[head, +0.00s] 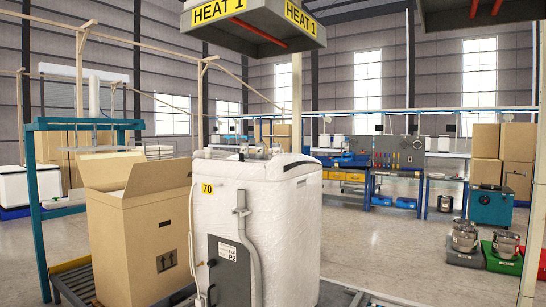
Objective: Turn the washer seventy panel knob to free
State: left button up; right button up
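The white washer (285,240) stands upright in the centre of the head view, with a yellow tag reading 70 (207,188) near its top left. A dark panel (232,290) is low on its front and carries a white label reading P2 (227,252). A grey pipe or hose runs down the front beside the panel. The panel's knob is too small to make out, and I cannot tell its setting. Neither of my grippers is in view.
An open cardboard box (135,235) stands close to the washer's left on a roller conveyor (75,280). A HEAT 1 hood (255,25) hangs above. Pots (465,236) and a teal cart (490,205) are at right. Grey floor (385,245) right of the washer is clear.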

aim_at(213, 263)
jog(key=i+j+z, duration=0.15)
jog(key=j+z, duration=0.3)
jog(key=i+j+z, duration=0.1)
jog(key=j+z, duration=0.65)
jog(key=j, duration=2.25)
jog(key=l, duration=0.4)
